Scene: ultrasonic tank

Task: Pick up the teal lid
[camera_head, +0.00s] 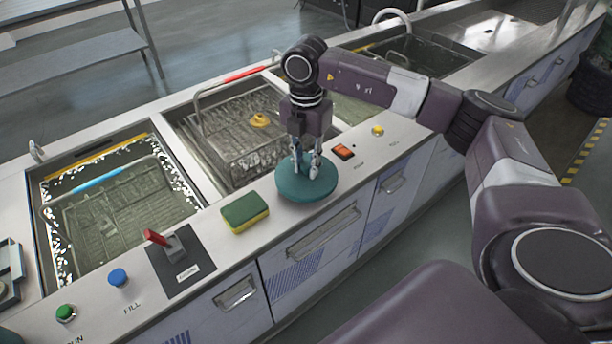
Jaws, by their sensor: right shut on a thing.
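The teal lid (291,189) is a round disc at the front edge of the counter, between the sponge and the orange switch. My right gripper (306,174) points down over the lid from above, with its fingertips at the middle of the lid's top. It is shut on the lid; the part held is mostly hidden by the fingers. I cannot tell whether the lid rests on the counter or is slightly raised. My left gripper is not in view.
A green and yellow sponge (245,212) lies left of the lid. A red lever (156,238), blue button (118,277) and green button (66,312) are further left. Behind are tanks with wire baskets, one with a red handle (248,73). An orange switch (344,152) is close on the right.

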